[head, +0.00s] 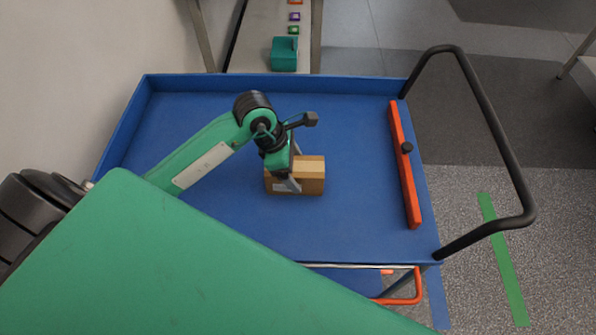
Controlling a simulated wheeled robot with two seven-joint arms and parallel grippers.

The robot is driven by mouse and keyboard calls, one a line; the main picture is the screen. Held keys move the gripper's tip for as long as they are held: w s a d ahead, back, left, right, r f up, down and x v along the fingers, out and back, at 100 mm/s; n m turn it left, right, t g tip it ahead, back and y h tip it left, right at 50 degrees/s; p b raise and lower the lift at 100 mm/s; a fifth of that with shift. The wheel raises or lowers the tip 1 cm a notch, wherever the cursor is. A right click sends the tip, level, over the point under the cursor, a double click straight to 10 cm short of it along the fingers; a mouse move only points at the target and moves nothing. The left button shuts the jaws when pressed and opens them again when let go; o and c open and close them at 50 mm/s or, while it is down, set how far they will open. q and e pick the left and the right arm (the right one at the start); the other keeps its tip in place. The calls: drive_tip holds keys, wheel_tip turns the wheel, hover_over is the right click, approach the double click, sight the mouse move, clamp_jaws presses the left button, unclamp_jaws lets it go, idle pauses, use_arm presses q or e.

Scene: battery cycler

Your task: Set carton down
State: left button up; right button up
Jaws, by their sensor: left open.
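A small brown carton (312,182) with a pale tape strip on top stands on the blue cart tray (215,235), near its middle. My left gripper (288,183) is at the carton's left part, pointing down, with its fingers open. One finger shows in front of the carton's near face; the gripper body hides part of the carton's left side. I cannot tell whether the fingers touch it. My right gripper does not show.
An orange bar with a black knob (407,160) lies along the tray's right side. A black handle (505,150) loops out beyond it. Raised rims edge the tray. A bench with a teal object (284,54) stands behind.

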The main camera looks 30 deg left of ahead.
use_arm(q)
drive_tip(key=b+v, duration=0.1)
drive_tip(key=v, duration=0.7)
drive_tip(key=shift+a+r, duration=0.1)
drive_tip(key=shift+r, duration=0.05)
drive_tip(key=shift+s+a+r, duration=0.1)
drive_tip(key=shift+a+r, duration=0.1)
drive_tip(key=shift+r, duration=0.3)
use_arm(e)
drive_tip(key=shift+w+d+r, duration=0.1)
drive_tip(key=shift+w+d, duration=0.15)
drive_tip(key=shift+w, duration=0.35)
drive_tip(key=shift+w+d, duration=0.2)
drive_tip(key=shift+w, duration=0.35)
